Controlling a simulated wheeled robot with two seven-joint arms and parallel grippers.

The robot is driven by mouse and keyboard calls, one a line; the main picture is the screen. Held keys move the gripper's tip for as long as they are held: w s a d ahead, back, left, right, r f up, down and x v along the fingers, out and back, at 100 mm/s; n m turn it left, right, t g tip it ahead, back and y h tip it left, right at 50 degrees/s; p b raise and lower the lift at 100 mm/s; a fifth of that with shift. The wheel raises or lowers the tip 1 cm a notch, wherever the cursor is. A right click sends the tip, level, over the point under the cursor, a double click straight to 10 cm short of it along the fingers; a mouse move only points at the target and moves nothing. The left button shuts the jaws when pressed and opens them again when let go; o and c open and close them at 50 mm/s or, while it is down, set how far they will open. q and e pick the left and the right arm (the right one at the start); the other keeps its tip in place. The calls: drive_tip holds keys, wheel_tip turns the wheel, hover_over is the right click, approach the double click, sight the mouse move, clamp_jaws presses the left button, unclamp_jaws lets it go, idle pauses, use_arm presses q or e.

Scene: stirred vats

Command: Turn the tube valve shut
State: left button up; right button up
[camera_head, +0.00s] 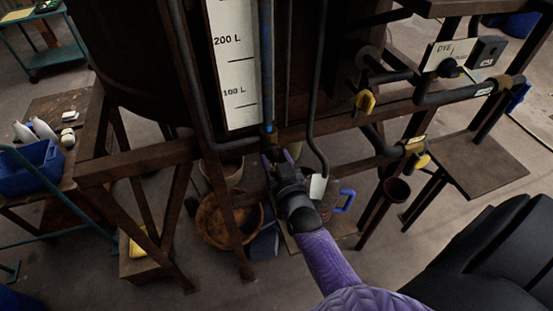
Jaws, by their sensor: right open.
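A thin blue sight tube (266,60) runs down beside a white scale marked 200 L and 100 L (233,70) on the front of the dark vat. At its foot, by the brown frame beam, is a small fitting with a bit of blue (269,129), which looks like the tube valve. Its handle position is too small to tell. My right gripper (274,154) is open just below this fitting, pointing up at it. I cannot tell whether it touches. It hides part of the beam and pipework. My left gripper is out of view.
Yellow-handled valves (365,102) and a DYE label (449,56) sit on pipes at the right. A beam (140,162) crosses the front. A basket (212,222) and a blue-handled jug (343,200) stand below. A blue crate (30,168) is at left.

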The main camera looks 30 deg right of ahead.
clamp_jaws()
drive_tip(key=shift+m, duration=0.3)
drive_tip(key=m, duration=0.7)
drive_tip(key=shift+d+f+m, duration=0.1)
drive_tip(key=shift+m, duration=0.2)
drive_tip(key=m, duration=0.4)
drive_tip(key=shift+f+m, duration=0.1)
drive_tip(key=shift+m, duration=0.2)
drive_tip(key=m+b, duration=0.1)
drive_tip(key=m, duration=0.3)
drive_tip(key=shift+s+d+m, duration=0.1)
drive_tip(key=shift+m, duration=0.6)
unclamp_jaws()
